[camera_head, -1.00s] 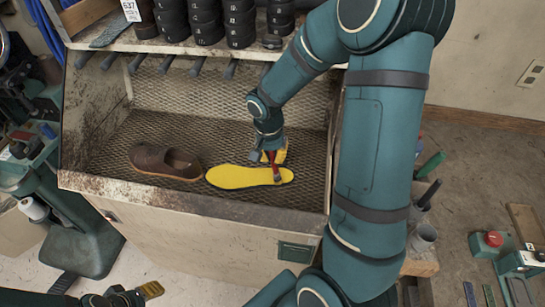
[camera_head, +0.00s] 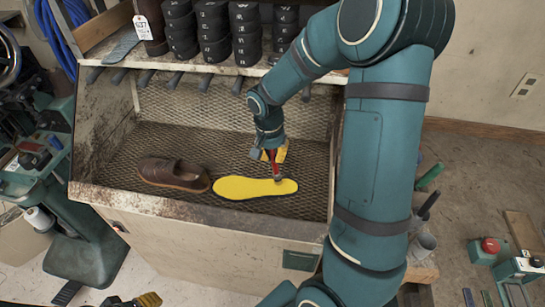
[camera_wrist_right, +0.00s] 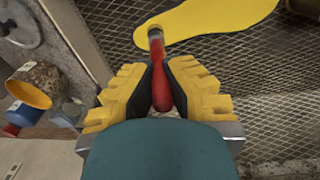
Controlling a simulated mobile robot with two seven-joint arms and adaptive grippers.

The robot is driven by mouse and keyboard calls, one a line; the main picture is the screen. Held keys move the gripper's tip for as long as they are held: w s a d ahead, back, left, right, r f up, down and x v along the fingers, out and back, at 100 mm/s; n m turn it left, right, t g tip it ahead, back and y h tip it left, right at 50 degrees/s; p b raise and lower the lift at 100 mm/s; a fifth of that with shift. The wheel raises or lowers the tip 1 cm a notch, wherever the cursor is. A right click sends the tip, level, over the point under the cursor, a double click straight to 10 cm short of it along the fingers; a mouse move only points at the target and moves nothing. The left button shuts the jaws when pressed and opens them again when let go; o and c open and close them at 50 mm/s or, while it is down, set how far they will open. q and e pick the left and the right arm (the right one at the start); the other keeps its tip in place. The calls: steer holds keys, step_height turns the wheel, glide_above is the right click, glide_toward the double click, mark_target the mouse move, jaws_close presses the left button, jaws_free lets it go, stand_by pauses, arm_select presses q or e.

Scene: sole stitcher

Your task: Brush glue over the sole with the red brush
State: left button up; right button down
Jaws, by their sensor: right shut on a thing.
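The yellow sole (camera_head: 243,188) lies flat on the mesh floor of the bench, beside a brown shoe (camera_head: 172,174) to its left. My right gripper (camera_head: 275,155) is shut on the red brush and holds it over the right end of the sole. In the right wrist view, the yellow fingers of the right gripper (camera_wrist_right: 160,88) grip the red handle of the brush (camera_wrist_right: 158,60). The brush tip meets the edge of the sole (camera_wrist_right: 205,20) in that picture; I cannot tell whether it touches. My left gripper (camera_head: 140,300) shows only partly at the bottom edge.
The mesh bench (camera_head: 110,200) has a raised front lip and side walls. A shelf above holds black stacked rolls (camera_head: 212,30). Containers with tools (camera_head: 420,215) stand at the bench's right. A green machine (camera_head: 85,235) stands at left.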

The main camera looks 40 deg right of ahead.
steer(key=shift+r+p, duration=0.8)
steer(key=shift+r, duration=0.6)
steer(key=shift+r, duration=3)
steer(key=shift+f, duration=0.1)
